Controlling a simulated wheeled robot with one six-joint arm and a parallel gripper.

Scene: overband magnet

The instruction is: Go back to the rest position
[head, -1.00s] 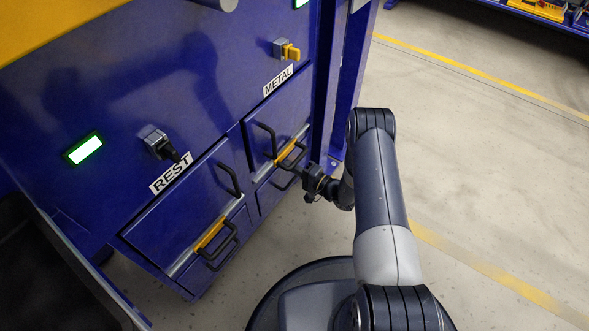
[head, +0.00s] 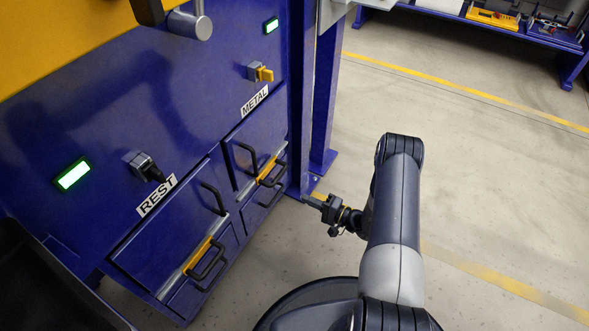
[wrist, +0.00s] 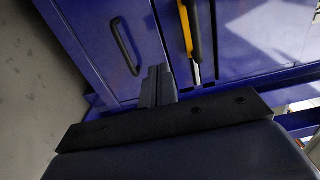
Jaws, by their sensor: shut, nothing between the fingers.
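My gripper (head: 314,202) is at the right of the blue machine, in front of the metal drawer side and clear of its handles. In the wrist view my gripper's fingers (wrist: 157,82) are together with nothing between them. Behind them the wrist view shows a blue panel with a black handle (wrist: 124,45) and a yellow-and-black handle (wrist: 190,30). In the head view my arm is bent, with its elbow up at the right.
The blue machine has a REST drawer (head: 165,245) and a METAL drawer (head: 245,150), both with black handles. A blue post (head: 325,100) stands just beyond my gripper. A bench (head: 480,20) is at the back right. Open floor (head: 480,150) lies to the right.

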